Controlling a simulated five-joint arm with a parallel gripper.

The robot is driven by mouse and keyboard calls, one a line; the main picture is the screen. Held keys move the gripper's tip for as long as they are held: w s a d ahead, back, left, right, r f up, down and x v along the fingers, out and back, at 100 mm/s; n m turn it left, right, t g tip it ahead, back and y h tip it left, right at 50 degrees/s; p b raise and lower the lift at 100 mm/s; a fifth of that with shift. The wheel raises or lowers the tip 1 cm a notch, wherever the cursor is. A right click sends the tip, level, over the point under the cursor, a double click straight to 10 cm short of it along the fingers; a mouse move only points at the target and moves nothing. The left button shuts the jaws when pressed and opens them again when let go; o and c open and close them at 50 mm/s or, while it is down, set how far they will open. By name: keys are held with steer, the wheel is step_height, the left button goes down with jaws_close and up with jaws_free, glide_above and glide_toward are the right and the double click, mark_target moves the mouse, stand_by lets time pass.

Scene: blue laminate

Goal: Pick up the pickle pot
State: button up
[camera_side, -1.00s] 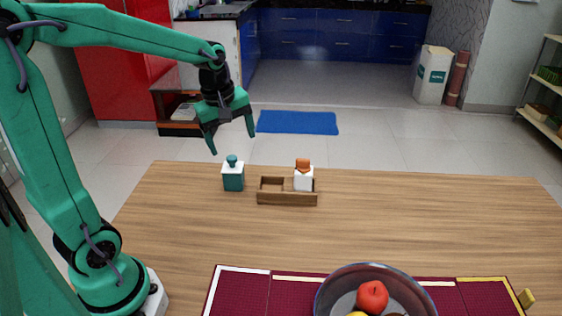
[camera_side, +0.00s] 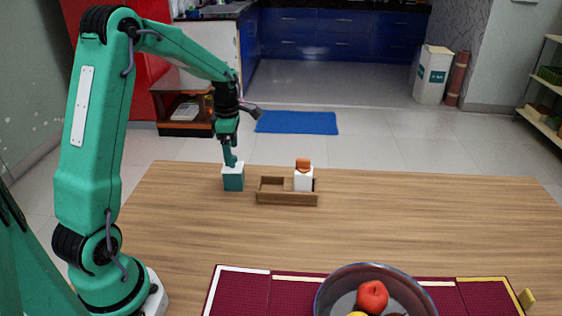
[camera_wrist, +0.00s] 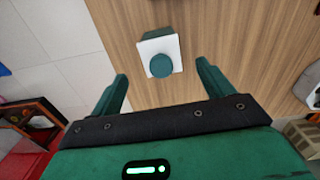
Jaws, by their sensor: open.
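A squat teal pot (camera_side: 233,183) with a square white top and a round teal knob stands upright near the table's far edge. The wrist view shows its white top (camera_wrist: 173,46) and knob between my finger ends. My gripper (camera_side: 231,162) points down right above this pot, with its fingers apart; the side view sees them nearly edge-on and they hide the knob. Whether the fingers touch the pot is unclear. A white pot (camera_side: 303,184) with an orange lid stands in the right part of a wooden caddy (camera_side: 287,199). I cannot read a label on either pot.
The caddy stands close to the right of the teal pot; its left compartment looks empty. A clear bowl (camera_side: 325,292) with fruit sits on a dark red mat (camera_side: 240,294) at the front. The table (camera_side: 440,225) between is bare.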

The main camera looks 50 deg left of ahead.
mark_target(233, 168)
steer(key=shift+f, duration=1.3)
steer(key=shift+f, duration=2.6)
steer(key=c, duration=1.3)
steer(key=shift+r, duration=0.2)
